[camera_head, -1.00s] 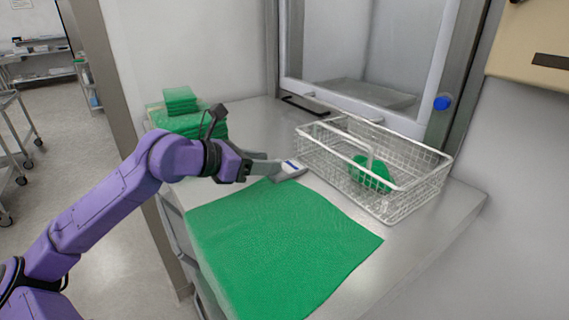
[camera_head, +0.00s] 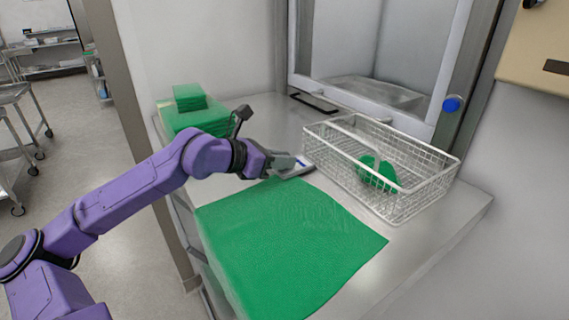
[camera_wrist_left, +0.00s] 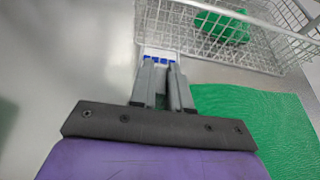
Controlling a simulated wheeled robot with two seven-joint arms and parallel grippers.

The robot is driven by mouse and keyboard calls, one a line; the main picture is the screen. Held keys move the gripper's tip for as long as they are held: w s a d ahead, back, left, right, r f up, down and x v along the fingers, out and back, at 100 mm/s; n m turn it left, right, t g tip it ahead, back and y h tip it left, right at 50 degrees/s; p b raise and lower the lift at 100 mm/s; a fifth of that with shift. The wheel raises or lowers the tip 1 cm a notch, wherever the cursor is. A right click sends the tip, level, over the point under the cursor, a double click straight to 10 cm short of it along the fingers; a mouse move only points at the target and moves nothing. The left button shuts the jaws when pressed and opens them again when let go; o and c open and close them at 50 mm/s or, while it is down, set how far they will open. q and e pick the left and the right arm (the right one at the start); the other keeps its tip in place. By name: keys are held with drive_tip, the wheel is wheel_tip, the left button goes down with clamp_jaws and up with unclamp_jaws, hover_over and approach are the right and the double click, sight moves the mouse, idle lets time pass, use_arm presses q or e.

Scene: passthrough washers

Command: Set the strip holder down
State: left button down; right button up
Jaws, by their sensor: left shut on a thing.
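The strip holder (camera_head: 296,168) is a small pale, flat piece with blue marks at the far edge of the green cloth, near the wire basket. In the left wrist view its white and blue end (camera_wrist_left: 159,56) shows just past my fingertips. My left gripper (camera_head: 284,164) is shut on it, low over the steel counter; it also shows in the left wrist view (camera_wrist_left: 163,80). I cannot tell whether the holder touches the counter. My right gripper is in neither view.
A wire basket (camera_head: 425,200) with a green item (camera_head: 376,172) inside stands just right of the holder. The green cloth (camera_head: 285,240) covers the front of the counter. Folded green cloths (camera_head: 189,119) are stacked at back left. A hatch with a blue button (camera_head: 452,104) is behind.

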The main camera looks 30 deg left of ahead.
use_arm(q)
wheel_tip(320, 180, up, 3)
drive_tip(key=shift+f, duration=0.15)
drive_tip(key=w+r+b+v, duration=0.1)
drive_tip(key=b+v, duration=0.2)
drive_tip(key=v, duration=0.5)
drive_tip(key=w+r+b+v, duration=0.1)
drive_tip(key=r+b+v, duration=0.1)
drive_tip(key=v, duration=0.6)
drive_tip(key=shift+s+a+r+b, duration=0.35)
drive_tip(key=shift+a+b, duration=0.05)
drive_tip(key=shift+a, duration=0.15)
